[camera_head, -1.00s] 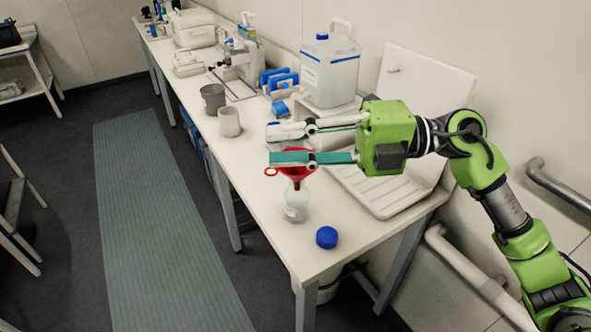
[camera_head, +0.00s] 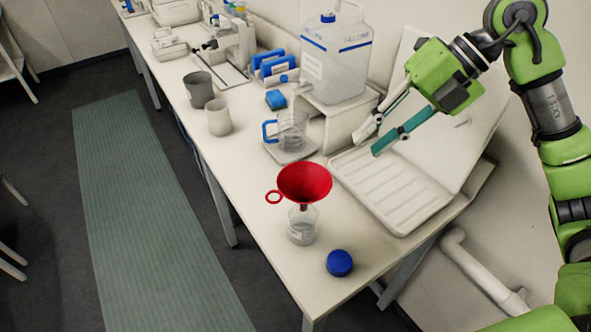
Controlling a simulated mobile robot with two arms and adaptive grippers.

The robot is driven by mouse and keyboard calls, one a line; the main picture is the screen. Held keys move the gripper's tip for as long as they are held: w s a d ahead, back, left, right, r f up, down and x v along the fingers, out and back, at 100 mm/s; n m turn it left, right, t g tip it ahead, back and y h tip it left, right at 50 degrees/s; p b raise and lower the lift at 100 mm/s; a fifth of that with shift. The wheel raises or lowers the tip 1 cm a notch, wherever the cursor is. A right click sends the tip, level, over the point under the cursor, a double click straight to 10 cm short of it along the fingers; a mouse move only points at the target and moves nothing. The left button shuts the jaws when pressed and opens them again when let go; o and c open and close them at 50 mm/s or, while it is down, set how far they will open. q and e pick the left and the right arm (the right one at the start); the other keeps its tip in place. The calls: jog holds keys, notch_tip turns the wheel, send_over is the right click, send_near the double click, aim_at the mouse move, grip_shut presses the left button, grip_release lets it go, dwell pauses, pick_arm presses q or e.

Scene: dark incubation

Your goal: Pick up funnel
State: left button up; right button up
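The red funnel (camera_head: 305,182) sits upright in the mouth of a clear bottle (camera_head: 302,226) near the front of the bench. Its ring handle points left. The bottle holds a little clear liquid or is nearly empty; I cannot tell which. My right gripper (camera_head: 366,147) is open and empty, with one pale and one teal finger. It is up and to the right of the funnel, over the back edge of the white drying tray, apart from the funnel. My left gripper is not in view.
A blue cap (camera_head: 339,263) lies in front of the bottle. A glass beaker with a blue handle (camera_head: 292,131) stands behind the funnel. The ribbed white tray (camera_head: 392,190) is to the right. A large jug (camera_head: 336,60) and two cups (camera_head: 218,117) stand farther back.

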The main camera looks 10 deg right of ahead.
aim_at(329, 185)
jog(key=p+x, duration=0.1)
jog(key=x, duration=0.3)
jog(key=s+p+x, duration=0.1)
jog(key=x, duration=0.3)
jog(key=p+x, duration=0.2)
jog(key=x, duration=0.2)
jog(key=shift+s+a+f, duration=0.2)
jog(key=shift+a+f, duration=0.05)
jog(key=shift+f, duration=0.05)
jog(key=shift+w+a+f, duration=0.1)
jog(key=shift+w+f, duration=0.05)
jog(key=shift+f, duration=0.15)
grip_shut()
